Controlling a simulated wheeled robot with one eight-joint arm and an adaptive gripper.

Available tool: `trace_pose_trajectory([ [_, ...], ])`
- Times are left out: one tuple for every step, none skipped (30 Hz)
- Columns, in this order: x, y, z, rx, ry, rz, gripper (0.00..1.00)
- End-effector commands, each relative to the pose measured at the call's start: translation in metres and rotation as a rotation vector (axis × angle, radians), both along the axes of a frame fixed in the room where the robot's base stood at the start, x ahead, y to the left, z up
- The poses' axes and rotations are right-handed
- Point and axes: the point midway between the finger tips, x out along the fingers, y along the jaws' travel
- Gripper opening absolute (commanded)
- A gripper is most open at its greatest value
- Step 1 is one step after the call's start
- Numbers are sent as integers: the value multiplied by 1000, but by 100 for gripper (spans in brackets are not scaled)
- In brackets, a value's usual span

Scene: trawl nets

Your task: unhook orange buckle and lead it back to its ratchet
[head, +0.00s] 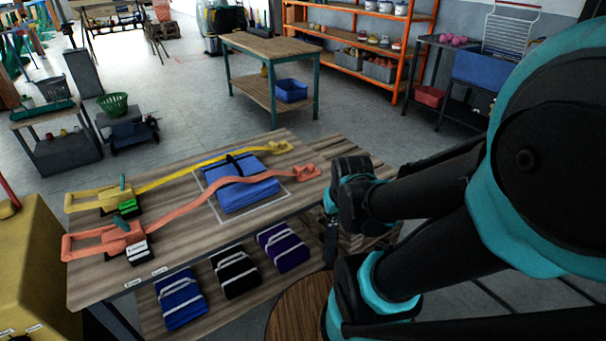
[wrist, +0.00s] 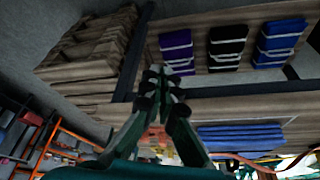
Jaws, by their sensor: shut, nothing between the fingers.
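The orange buckle (head: 305,172) lies at the right end of the wooden table (head: 180,235); I cannot tell what it is hooked on. Its orange strap (head: 188,199) runs left across a blue folded bundle (head: 247,194) to the orange ratchet (head: 122,238) at the left end. My gripper (head: 330,255) hangs off the table's front right side, apart from the buckle, pointing down. In the wrist view my gripper (wrist: 158,76) has its fingertips together, with nothing in them. An orange piece (wrist: 154,136) shows partly hidden behind the fingers.
A yellow strap (head: 190,168) with its own ratchet (head: 118,203) and buckle (head: 278,147) lies behind the orange one. A wooden pallet stack (wrist: 95,52) stands beside the table. A round wooden top (head: 298,308) is near my arm.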

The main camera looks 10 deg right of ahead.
Motion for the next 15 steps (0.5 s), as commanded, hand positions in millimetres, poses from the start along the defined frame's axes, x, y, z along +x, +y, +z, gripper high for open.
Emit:
trace_pose_trajectory([
  [0,0,0,0,0,0,0],
  [0,0,0,0,0,0,0],
  [0,0,0,0,0,0,0],
  [0,0,0,0,0,0,0],
  [0,0,0,0,0,0,0],
  [0,0,0,0,0,0,0],
  [0,0,0,0,0,0,0],
  [0,0,0,0,0,0,0],
  [0,0,0,0,0,0,5],
  [1,0,1,1,1,-2,9],
  [2,0,1,2,3,-7,12],
  [6,1,4,2,7,-17,17],
  [9,2,6,4,12,-30,21],
  [15,3,9,8,17,-47,25],
  [23,4,15,12,28,-80,30],
])
